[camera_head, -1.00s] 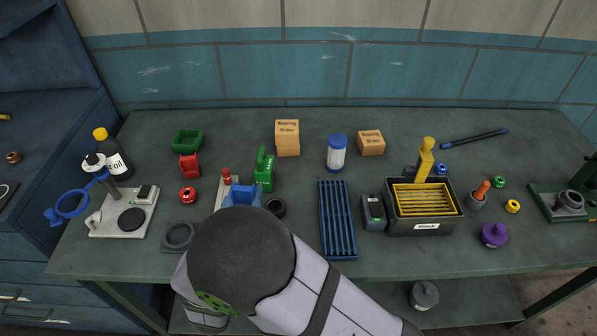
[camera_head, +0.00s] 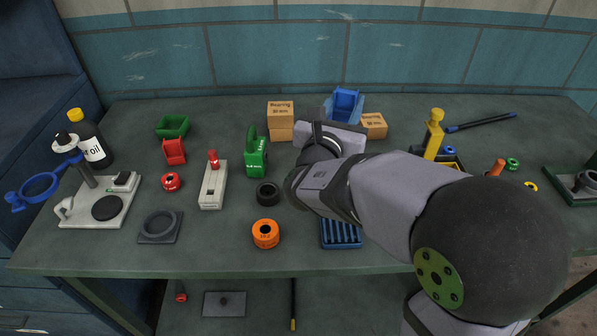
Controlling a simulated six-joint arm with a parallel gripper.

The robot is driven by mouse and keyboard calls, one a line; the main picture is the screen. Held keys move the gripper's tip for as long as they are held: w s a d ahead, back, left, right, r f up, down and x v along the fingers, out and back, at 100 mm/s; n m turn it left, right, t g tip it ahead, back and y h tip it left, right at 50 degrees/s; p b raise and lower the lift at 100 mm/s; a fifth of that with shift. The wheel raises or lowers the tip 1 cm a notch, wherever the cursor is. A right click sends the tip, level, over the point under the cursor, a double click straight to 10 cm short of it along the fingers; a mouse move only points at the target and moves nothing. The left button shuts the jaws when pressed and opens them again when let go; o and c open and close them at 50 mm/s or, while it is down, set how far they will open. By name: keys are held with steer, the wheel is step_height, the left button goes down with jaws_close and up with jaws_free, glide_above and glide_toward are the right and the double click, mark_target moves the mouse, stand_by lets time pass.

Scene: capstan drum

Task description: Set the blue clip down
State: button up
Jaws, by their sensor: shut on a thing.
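The blue clip (camera_head: 346,102) is at the far end of my arm, near the back of the bench and to the left of a small cardboard box. My gripper (camera_head: 343,114) is shut on it. My wrist and arm hide most of the gripper and whatever lies directly under the clip. I cannot tell whether the clip touches the bench top.
Cardboard bearing boxes (camera_head: 281,112) and (camera_head: 374,125) flank the gripper. A green upright tool (camera_head: 254,155), a black ring (camera_head: 267,193) and an orange ring (camera_head: 265,233) stand left of my arm.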

steer(key=w+a+f+n+t+y, duration=0.15)
steer(key=a+f+n+y, duration=0.25)
steer(key=a+y, duration=0.45)
steer(key=shift+h, duration=0.85)
steer(key=shift+w+a+f, duration=0.1)
steer(key=shift+a+f, duration=0.1)
steer(key=shift+f, duration=1.5)
steer(key=shift+w+a+f, duration=0.1)
steer(key=shift+a+f, duration=0.15)
steer(key=shift+f, duration=1.4)
steer(key=shift+w+a+f, duration=0.1)
steer(key=shift+a+f, duration=0.1)
steer(key=shift+f, duration=1.6)
